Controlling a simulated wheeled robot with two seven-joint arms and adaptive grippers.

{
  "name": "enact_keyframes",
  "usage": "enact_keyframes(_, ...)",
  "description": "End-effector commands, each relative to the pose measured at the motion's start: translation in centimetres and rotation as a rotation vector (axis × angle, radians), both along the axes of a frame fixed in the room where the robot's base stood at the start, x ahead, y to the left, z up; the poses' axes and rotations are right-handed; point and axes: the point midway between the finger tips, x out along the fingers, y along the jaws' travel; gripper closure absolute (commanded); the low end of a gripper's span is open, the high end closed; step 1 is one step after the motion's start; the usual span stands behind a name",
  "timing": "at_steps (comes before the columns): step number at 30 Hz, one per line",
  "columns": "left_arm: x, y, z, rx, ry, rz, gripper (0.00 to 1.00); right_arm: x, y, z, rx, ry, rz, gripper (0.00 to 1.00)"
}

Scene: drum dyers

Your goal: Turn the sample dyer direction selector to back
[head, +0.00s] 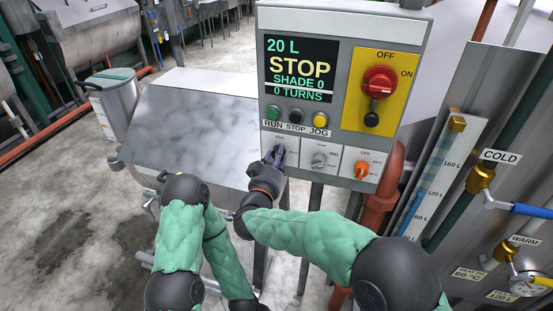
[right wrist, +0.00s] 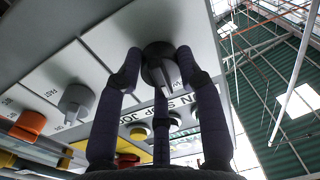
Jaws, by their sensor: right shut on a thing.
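The direction selector is a dark round knob with a light grey pointer bar, seen in the right wrist view (right wrist: 160,68). It is the leftmost of three selectors in the bottom row of the grey control panel (head: 272,24). My right gripper (head: 273,158) reaches it from below and is shut on it. In the right wrist view its dark fingers (right wrist: 160,85) stand around the knob. In the head view the fingers mostly cover the knob, and its label is too small to read. My left arm hangs low; its gripper is out of view.
Beside the gripped knob are a grey selector (head: 319,160) and an orange selector (head: 362,170). Above are push buttons, a display (head: 300,70) reading STOP and 0 TURNS, and a red switch (head: 379,82) on yellow. A metal-topped machine (head: 195,120) stands left; pipes and valves stand right.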

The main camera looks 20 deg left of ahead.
Motion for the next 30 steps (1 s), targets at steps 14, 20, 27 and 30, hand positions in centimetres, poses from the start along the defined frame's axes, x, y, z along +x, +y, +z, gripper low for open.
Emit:
enact_keyframes(14, 0.0, 0.0, -2.4, 0.000, 0.000, 0.000, 1.00, 0.0, 0.1, -0.3, 0.424, -0.015, 0.002, 0.95)
enact_keyframes(20, 0.0, 0.0, -3.7, 0.000, 0.000, 0.000, 1.00, 0.0, 0.1, -0.3, 0.616, -0.021, 0.002, 0.95)
enact_keyframes(27, 0.0, 0.0, -5.4, 0.000, 0.000, 0.000, 1.00, 0.0, 0.1, -0.4, 0.844, -0.030, 0.002, 0.95)
enact_keyframes(30, 0.0, 0.0, -6.1, 0.000, 0.000, 0.000, 1.00, 0.0, 0.1, -0.4, 0.938, -0.033, 0.001, 0.95)
